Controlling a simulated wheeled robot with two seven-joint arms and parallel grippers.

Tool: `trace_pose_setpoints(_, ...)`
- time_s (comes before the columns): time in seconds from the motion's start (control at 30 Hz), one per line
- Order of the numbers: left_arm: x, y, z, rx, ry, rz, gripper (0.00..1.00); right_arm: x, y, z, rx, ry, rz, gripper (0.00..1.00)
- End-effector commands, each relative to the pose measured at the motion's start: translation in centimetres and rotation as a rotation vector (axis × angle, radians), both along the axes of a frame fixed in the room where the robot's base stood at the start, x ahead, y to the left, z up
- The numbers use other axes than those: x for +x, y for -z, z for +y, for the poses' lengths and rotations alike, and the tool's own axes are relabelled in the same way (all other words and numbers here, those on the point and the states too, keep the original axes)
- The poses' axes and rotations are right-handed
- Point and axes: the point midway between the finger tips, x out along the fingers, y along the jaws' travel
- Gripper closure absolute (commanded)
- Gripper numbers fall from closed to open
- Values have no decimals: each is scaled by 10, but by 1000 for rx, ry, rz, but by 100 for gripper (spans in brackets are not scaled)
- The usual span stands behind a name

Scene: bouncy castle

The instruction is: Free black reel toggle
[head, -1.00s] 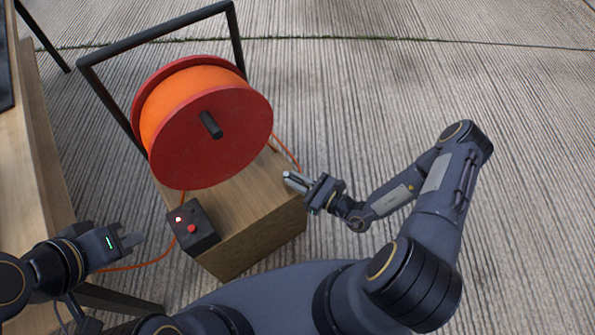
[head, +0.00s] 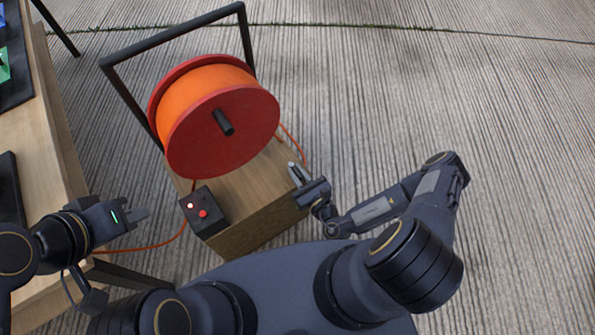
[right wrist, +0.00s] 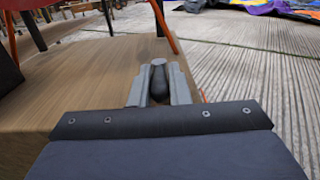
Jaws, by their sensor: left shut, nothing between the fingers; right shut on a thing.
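A black toggle (right wrist: 158,82) sits between the two grey fingers of my right gripper (right wrist: 158,75), which is shut on it at the edge of the wooden box. In the head view my right gripper (head: 294,169) is at the box's right edge; the toggle is too small to make out there. The reel (head: 225,135) has red discs, an orange wound drum and a black hub handle (head: 222,121), and stands above the wooden box (head: 250,200). My left gripper (head: 142,213) is shut and empty, left of the box.
A black control box (head: 212,219) with a red button and a lit lamp is on the wooden box's front left corner. A black frame (head: 180,30) rises behind the reel. An orange cable (head: 155,246) runs left. A wooden table (head: 55,140) lines the left; ribbed floor is clear at right.

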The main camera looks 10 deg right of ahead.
Motion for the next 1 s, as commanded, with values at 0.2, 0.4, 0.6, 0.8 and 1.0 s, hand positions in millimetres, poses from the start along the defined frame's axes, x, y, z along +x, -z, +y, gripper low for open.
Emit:
trace_pose_setpoints(0.2, 0, 0, 0, 0, 0, 0, 100, 0, 0, 1, 1, -3, 0, 83)
trace_pose_setpoints(0.4, 0, 0, 0, 0, 0, 0, 100, 0, 0, 1, 1, -3, 0, 63)
trace_pose_setpoints(0.6, 0, 0, 0, 0, 0, 0, 100, 0, 0, 0, 1, -3, 0, 63)
trace_pose_setpoints(0.8, 0, -5, 0, 0, 0, 0, 100, -17, -1, -6, 0, -1, 3, 63)
trace_pose_setpoints(1.0, 0, -11, 0, 0, 0, 0, 100, -51, -1, -17, 1, -1, 3, 63)
